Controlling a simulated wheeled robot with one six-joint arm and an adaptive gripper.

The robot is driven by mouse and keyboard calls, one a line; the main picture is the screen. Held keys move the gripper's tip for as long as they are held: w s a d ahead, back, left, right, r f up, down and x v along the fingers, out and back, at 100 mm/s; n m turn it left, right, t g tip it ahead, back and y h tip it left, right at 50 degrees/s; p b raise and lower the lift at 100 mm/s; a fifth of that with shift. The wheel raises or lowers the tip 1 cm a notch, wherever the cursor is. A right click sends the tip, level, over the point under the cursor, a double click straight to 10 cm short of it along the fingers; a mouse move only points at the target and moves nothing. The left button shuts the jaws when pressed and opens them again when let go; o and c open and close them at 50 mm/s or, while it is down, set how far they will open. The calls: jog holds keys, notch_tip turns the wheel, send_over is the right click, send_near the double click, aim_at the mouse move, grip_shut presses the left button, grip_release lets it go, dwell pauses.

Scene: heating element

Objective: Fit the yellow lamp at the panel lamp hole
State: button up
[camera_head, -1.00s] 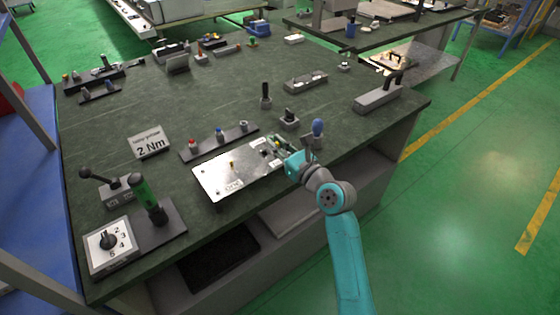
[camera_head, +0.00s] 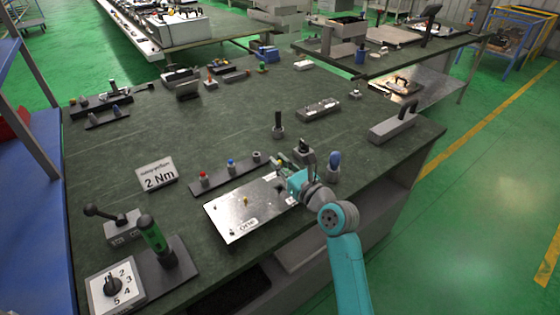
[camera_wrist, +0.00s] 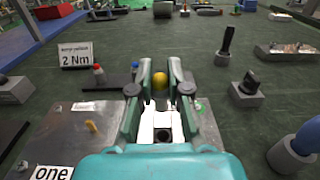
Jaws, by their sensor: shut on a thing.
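My gripper (camera_wrist: 160,88) is shut on the yellow lamp (camera_wrist: 160,80), whose round yellow top shows between the fingertips in the wrist view. The silver panel (camera_wrist: 65,110) lies on the bench below and behind the fingers, with a "one" label. A dark round hole (camera_wrist: 163,133) shows in the panel between the fingers, nearer the wrist than the lamp. I cannot tell the lamp's height above the panel. In the head view my gripper (camera_head: 290,184) is at the right end of the panel (camera_head: 225,213), and the lamp is hidden.
A small yellow peg (camera_head: 245,200) stands on the panel. A dark strip with red (camera_head: 204,176) and blue (camera_head: 230,163) lamps lies behind it. A blue-topped post (camera_head: 334,162) and a grey block with a knob (camera_head: 303,150) stand close to my gripper.

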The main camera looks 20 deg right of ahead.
send_over(281, 185)
jog(key=s, duration=0.2)
jog(key=shift+w+a+f, duration=0.15)
jog(key=shift+a+f, duration=0.05)
jog(key=shift+f, duration=1.05)
jog(key=shift+w+a+f, duration=0.1)
jog(key=shift+a+f, duration=0.05)
jog(key=shift+f, duration=1.1)
jog(key=shift+f, duration=1.7)
jog(key=o, duration=0.8)
jog(key=shift+o, duration=0.2)
jog(key=shift+f, duration=0.1)
jog(key=shift+s, duration=0.1)
jog(key=v, duration=1.2)
jog(key=shift+r, duration=0.25)
